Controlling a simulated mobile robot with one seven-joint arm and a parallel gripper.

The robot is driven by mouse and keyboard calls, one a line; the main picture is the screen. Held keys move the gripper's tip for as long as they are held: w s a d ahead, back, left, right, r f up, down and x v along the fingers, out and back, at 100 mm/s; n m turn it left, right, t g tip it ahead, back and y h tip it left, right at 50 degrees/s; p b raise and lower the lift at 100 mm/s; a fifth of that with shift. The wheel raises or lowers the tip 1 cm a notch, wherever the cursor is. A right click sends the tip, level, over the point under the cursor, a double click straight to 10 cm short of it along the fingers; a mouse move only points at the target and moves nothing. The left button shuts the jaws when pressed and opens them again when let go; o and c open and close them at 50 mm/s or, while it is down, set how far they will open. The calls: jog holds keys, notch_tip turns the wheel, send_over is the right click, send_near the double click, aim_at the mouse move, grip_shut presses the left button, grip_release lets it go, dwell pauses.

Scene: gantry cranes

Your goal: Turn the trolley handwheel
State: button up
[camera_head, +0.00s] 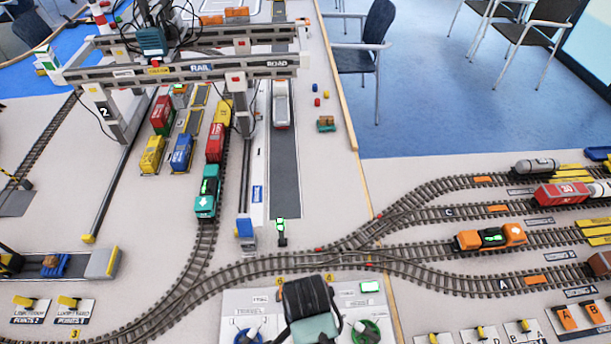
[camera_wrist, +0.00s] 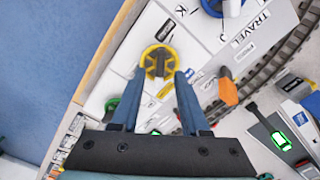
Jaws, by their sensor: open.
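A yellow handwheel (camera_wrist: 158,61) with a dark grip bar sits on the white control panel (camera_wrist: 185,45) in the wrist view. Its label is not readable, so I cannot confirm that it is the trolley one. My gripper (camera_wrist: 160,73) is open and empty, its two blue-grey fingers pointing at the yellow wheel, one to each side. I cannot tell whether they touch it. A blue handwheel (camera_wrist: 222,6) is by the TRAVEL label, and a green one (camera_wrist: 111,104) is left of my fingers. In the head view my gripper (camera_head: 311,318) hides the yellow wheel, between the blue (camera_head: 249,331) and green (camera_head: 366,332) wheels.
An orange lever (camera_wrist: 228,91) stands right of my fingers in the wrist view. Model tracks (camera_head: 230,271) run just behind the panel. The gantry crane (camera_head: 190,70) spans containers and wagons farther back. The table's wooden edge (camera_head: 345,110) borders the blue floor.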

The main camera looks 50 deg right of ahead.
jog(key=shift+f, duration=1.8)
grip_shut()
